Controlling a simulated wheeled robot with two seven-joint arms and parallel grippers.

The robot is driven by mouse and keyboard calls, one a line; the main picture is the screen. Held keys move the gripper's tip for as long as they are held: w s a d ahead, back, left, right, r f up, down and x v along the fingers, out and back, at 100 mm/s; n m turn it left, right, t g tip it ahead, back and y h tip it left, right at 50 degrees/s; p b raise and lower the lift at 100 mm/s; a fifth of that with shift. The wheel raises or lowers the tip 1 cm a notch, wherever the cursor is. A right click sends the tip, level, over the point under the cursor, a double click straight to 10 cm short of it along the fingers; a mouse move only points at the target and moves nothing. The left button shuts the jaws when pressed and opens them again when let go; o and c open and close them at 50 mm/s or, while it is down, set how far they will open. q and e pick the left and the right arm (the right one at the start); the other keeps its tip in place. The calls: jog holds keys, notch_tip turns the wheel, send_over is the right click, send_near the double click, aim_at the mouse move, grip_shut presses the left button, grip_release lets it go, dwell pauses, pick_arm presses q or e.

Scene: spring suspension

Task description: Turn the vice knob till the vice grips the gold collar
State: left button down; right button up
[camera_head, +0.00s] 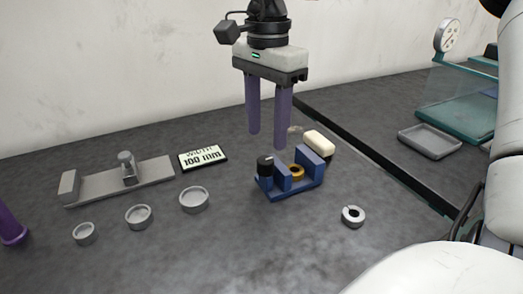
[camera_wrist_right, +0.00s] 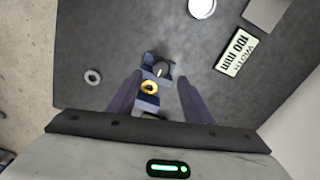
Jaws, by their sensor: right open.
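The blue vice (camera_head: 290,192) stands on the dark table, with two upright blue jaws and a black knob (camera_head: 265,165) at its left end. The gold collar (camera_head: 296,173) sits between the jaws; whether both jaws touch it is unclear. My right gripper (camera_head: 267,141) is open and empty, pointing down above and behind the vice, apart from the knob. In the right wrist view the knob (camera_wrist_right: 161,69) and gold collar (camera_wrist_right: 149,87) show between the open fingers (camera_wrist_right: 159,79). My left gripper is not in view.
A grey slide fixture (camera_head: 108,184), several grey rings (camera_head: 194,199) and a width display (camera_head: 202,157) stand left of the vice. A cream block (camera_head: 319,143) lies behind it, a silver collar (camera_head: 353,216) right. A purple object (camera_head: 10,226) shows at the left edge. A dial scale (camera_head: 447,36) stands right.

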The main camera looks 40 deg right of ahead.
aim_at(265, 160)
notch_tip(265, 160, down, 5)
jog(key=shift+r, duration=0.1)
jog(key=shift+f, duration=0.7)
jog(key=shift+w, duration=0.1)
jog(key=shift+c, duration=0.7)
jog(key=c, duration=0.9)
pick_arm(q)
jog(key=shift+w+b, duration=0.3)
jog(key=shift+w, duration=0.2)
